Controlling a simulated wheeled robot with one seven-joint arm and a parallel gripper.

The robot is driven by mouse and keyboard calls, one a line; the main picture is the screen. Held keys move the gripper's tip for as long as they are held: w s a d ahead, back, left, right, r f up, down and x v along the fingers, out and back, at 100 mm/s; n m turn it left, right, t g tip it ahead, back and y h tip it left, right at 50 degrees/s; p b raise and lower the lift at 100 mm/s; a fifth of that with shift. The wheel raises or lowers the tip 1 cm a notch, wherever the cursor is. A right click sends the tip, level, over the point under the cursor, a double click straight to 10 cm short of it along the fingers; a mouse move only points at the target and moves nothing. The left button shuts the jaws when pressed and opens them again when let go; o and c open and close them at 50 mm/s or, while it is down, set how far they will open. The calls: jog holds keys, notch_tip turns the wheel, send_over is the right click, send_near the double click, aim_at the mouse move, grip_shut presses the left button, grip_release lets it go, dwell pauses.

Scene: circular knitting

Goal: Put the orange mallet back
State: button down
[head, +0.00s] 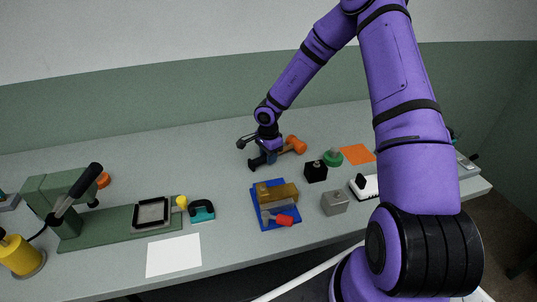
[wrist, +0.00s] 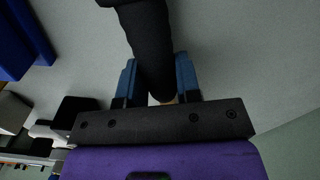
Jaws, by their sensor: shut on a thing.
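The orange mallet has an orange head (head: 296,144) to the right of my gripper (head: 268,157) and a dark handle end (head: 256,163) to its left, in the head view. My gripper is shut on the mallet's handle. In the wrist view the blue fingers (wrist: 156,68) stand on both sides of the black handle (wrist: 143,30), and the mallet's head is hidden. The mallet is at or slightly above the back middle of the table; I cannot tell whether it touches. A flat orange patch (head: 357,154) lies to its right.
A black block (head: 316,171) and a green round-based item (head: 333,157) stand right of the gripper. A blue tray (head: 263,214) with a brass-coloured block is in front, a grey cube (head: 334,202) nearby. A green press (head: 60,200) stands left. The back-left table (head: 170,155) is clear.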

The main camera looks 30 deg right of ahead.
jog(key=c, duration=0.7)
grip_release()
jog(key=shift+c, duration=0.2)
notch_tip(320, 180, up, 11)
